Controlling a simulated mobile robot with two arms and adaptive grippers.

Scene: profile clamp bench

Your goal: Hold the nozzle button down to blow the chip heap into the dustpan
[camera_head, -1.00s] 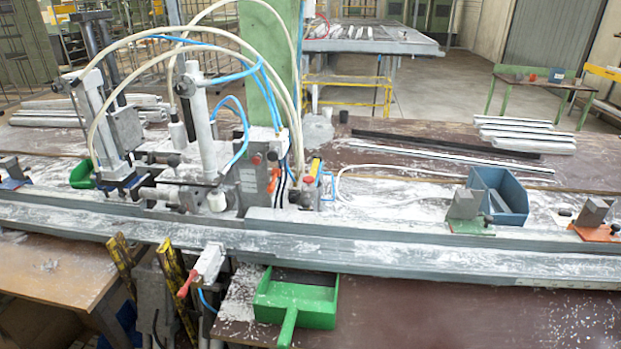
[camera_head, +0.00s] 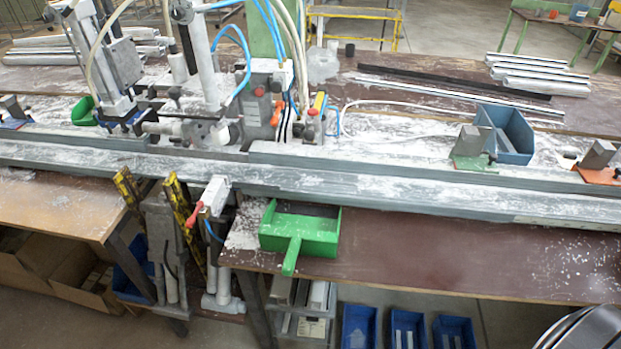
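A green dustpan (camera_head: 318,245) lies on the brown bench top in front of the long grey rail, its handle pointing toward me. A heap of white chips (camera_head: 246,224) lies on the bench just left of the dustpan. A white block with a red lever (camera_head: 208,200), which looks like the air nozzle, sits at the rail's front edge, left of the chips. A blue hose runs down from it. I cannot make out its button clearly. Neither of my grippers shows in the head view.
The long grey rail (camera_head: 400,195) crosses the bench. Yellow-black striped posts (camera_head: 178,200) stand left of the nozzle. A clamp machine (camera_head: 260,110) with hoses stands behind the rail. A blue bin (camera_head: 505,135) is at the right. The bench front right of the dustpan is mostly clear.

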